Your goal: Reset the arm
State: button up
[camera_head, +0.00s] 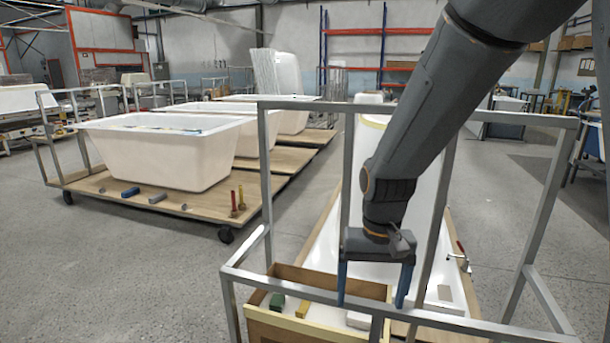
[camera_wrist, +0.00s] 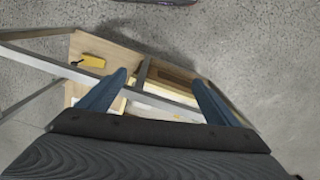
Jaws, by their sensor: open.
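My gripper (camera_head: 372,300) hangs at the end of my arm, pointing down over the metal frame of the near cart. A wooden box (camera_head: 320,279) stands on the cart just left of and below the gripper. It holds a green item (camera_head: 277,301) and a yellow item (camera_head: 302,309). I cannot tell whether the fingers touch the rail.
The near cart's metal frame (camera_head: 548,180) surrounds the gripper area, with a tall white shell behind it. A red-handled clamp (camera_head: 462,258) is on its right side. A white bathtub (camera_head: 165,150) sits on a wooden cart (camera_head: 100,190) at left. Floor between the carts is clear.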

jog(key=s+a+f+n+b, duration=0.2)
jog(key=s+f+b, duration=0.1)
jog(key=s+b, duration=0.35)
jog(key=s+a+f+n+b, duration=0.2)
jog(key=s+a+f+b, duration=0.1)
jog(key=s+b, duration=0.35)
jog(key=d+r+m+p, duration=0.3)
jog(key=d+r+p, duration=0.7)
jog(key=p, duration=1.2)
notch_tip(320, 180, up, 3)
jog(key=shift+s+d, duration=0.15)
jog(key=shift+d, duration=0.25)
